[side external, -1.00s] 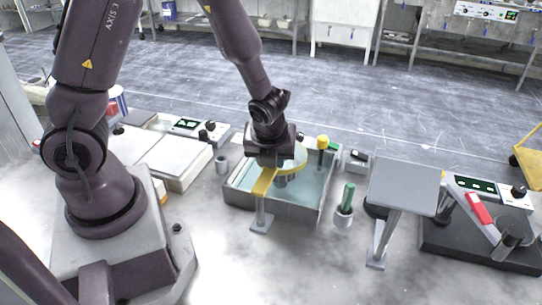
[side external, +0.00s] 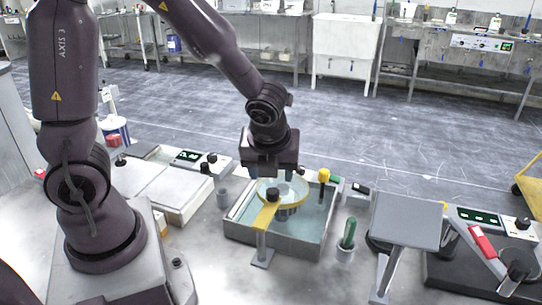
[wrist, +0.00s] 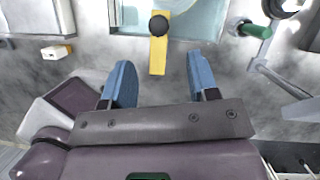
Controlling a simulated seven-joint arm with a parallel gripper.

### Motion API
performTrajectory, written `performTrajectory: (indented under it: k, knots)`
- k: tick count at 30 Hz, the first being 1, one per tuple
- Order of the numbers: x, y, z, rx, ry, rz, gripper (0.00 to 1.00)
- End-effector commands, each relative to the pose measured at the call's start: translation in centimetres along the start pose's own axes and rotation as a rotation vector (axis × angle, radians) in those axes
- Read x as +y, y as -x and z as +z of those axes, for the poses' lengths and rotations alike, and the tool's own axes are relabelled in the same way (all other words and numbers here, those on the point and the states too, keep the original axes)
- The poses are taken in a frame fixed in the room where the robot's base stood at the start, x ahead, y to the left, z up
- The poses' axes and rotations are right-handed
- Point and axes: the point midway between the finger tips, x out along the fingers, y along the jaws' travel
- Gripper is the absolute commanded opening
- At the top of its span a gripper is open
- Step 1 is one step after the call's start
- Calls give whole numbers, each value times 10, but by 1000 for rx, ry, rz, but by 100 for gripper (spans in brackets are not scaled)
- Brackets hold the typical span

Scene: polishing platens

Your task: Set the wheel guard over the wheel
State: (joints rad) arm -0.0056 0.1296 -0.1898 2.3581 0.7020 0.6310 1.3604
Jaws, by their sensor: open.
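A round pale disc with a yellow rim (side external: 297,192), which looks like the guard, sits over the basin (side external: 310,249) in the side view. A yellow strip (side external: 265,217) with a black knob runs from its near side to a grey post (side external: 261,247). The strip also shows in the wrist view (wrist: 158,56). What lies under the disc is mostly hidden, so I cannot tell how it sits on the wheel. My gripper (side external: 272,176) is open and empty just above the disc and knob. In the wrist view its blue fingers (wrist: 160,75) are spread apart, clear of the strip.
A yellow-topped post (side external: 323,177) stands at the basin's back right corner. A green-handled tool in a cup (side external: 347,234) stands to its right. A tilted grey plate on a stand (side external: 405,220) and a dark platen unit (side external: 470,272) are farther right.

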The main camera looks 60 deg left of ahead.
Motion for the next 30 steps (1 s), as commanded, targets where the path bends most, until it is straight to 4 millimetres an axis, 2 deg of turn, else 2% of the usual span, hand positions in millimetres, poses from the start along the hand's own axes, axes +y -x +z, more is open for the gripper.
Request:
performTrajectory:
  k: [3, 9, 22, 26, 29, 30]
  knots:
    - [-1, 22, 0, -2, -1, -6, 54]
    - [-1, 40, 0, 0, -1, -3, 54]
    - [0, 42, 0, 1, 25, 0, 54]
    - [3, 42, -4, 16, 210, 17, 54]
    - [14, 45, -8, 47, 519, 50, 54]
    - [19, 50, -8, 59, 674, 55, 54]
